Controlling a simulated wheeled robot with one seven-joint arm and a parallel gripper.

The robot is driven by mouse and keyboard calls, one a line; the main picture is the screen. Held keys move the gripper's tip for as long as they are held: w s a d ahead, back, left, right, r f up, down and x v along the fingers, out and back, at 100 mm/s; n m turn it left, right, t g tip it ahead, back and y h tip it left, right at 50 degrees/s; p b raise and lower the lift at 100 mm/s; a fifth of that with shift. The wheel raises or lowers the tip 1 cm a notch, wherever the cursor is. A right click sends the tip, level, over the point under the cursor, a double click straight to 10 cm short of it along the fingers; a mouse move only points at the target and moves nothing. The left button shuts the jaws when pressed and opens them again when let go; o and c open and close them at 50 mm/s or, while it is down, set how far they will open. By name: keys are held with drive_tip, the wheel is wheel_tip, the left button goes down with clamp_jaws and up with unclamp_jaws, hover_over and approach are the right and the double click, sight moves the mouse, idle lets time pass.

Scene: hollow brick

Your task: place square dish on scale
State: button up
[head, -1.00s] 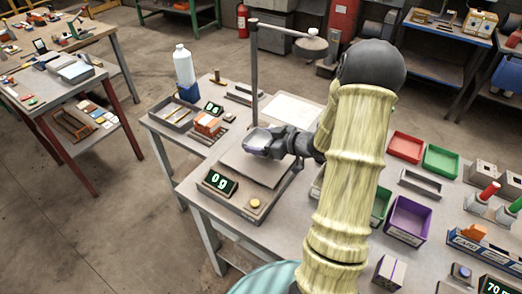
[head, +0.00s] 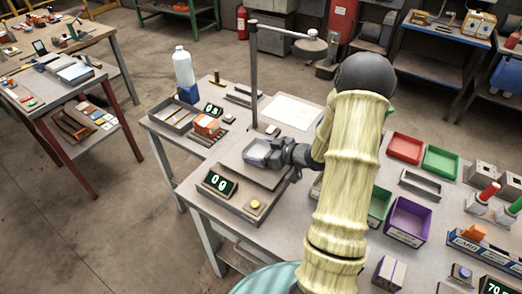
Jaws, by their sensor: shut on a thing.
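The scale (head: 240,200) stands on the near left part of the bench. It has a flat grey plate and a dark display (head: 219,183) that appears to read 0 g. My gripper (head: 273,157) is shut on the square dish (head: 256,152), a small pale, purplish-grey dish. It holds the dish over the far side of the scale plate. I cannot tell whether the dish touches the plate. The fingertips are small and partly hidden by the dish and my wrist.
A lamp pole (head: 254,75) rises just behind the scale. A second display with an orange block (head: 206,124) stands behind left, near a white bottle (head: 183,67). Purple (head: 408,220), red (head: 404,147) and green (head: 440,161) bins lie to the right of my arm.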

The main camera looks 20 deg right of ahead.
drive_tip(key=o, duration=0.9)
drive_tip(key=shift+f, duration=0.1)
drive_tip(key=shift+s+d+r, duration=0.1)
drive_tip(key=shift+d+r, duration=0.05)
drive_tip(key=shift+r, duration=0.05)
drive_tip(key=v, duration=1.1)
drive_tip(key=shift+s+d+r, duration=0.1)
drive_tip(key=shift+s+d, duration=0.05)
drive_tip(key=shift+s, duration=0.15)
